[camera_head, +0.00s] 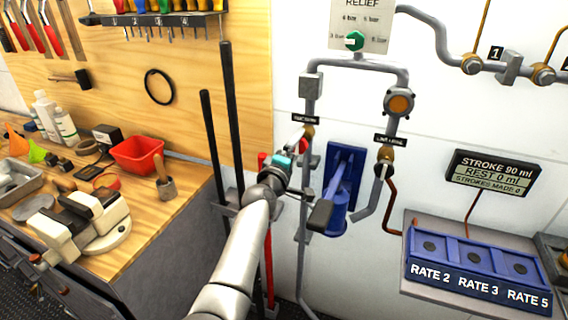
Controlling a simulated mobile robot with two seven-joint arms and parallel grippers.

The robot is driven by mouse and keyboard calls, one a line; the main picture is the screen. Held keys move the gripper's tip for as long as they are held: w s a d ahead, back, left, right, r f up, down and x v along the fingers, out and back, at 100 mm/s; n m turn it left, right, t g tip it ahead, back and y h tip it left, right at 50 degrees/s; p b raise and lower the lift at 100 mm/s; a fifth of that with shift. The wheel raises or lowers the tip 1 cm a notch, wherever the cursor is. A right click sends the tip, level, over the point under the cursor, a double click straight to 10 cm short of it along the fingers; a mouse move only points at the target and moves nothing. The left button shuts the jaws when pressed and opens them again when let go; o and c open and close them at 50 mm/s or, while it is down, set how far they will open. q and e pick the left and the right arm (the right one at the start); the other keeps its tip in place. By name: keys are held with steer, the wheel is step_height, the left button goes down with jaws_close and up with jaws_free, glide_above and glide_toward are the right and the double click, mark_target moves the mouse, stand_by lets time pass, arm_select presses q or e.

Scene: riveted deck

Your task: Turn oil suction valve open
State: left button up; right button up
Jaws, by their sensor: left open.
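A brass-coloured valve (308,131) sits on the left grey pipe, under a small black label (305,118) whose text is too small to read surely. A pale lever with a red part shows just below this valve, partly hidden by my gripper. My left gripper (292,162), with a teal part, is just below and left of the valve and is open. I cannot tell whether its fingers touch the lever. A second brass valve (385,154) with its own black label (391,140) is on the right pipe. My right gripper is not in view.
A blue pump (342,190) is mounted right of my gripper. A relief panel with a green knob (354,41) is above. A stroke display (491,173) and blue rate tray (470,262) are at right. The cluttered wooden bench (172,215) and upright black bars (231,110) are left.

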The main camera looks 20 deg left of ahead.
arm_select(q)
steer(key=s+p, duration=0.2)
steer(key=s, duration=1.2)
steer(key=shift+s+a, duration=0.25)
steer(key=shift+s, duration=0.1)
steer(key=s+d+f+m+g+b, duration=0.1)
steer(key=s+d+f+m+g, duration=0.2)
steer(key=f, duration=0.9)
steer(key=s+f+m+g+h+b, duration=0.1)
steer(key=s+f+m+g+b, duration=0.3)
steer(key=f, duration=0.8)
steer(key=s+d+f+m+g+p, duration=0.15)
steer(key=s+f, duration=0.45)
steer(key=f, duration=0.6)
steer(key=s+a+f+m+g+b, duration=0.1)
steer(key=s+f+m+g, duration=0.1)
steer(key=s+f, duration=0.5)
steer(key=s+a+f+m+g+y+b, duration=0.1)
steer(key=s+f, duration=0.6)
steer(key=s, duration=0.8)
steer(key=s+a+f+m+g+b, duration=0.1)
steer(key=s+f+m+g+b, duration=0.2)
steer(key=s+f+m+g, duration=0.2)
steer(key=s+f+m, duration=0.1)
steer(key=s+f, duration=0.2)
steer(key=s, duration=0.4)
steer(key=shift+a+m+y, duration=0.15)
steer(key=shift+m+y, duration=0.15)
steer(key=shift+m, duration=0.05)
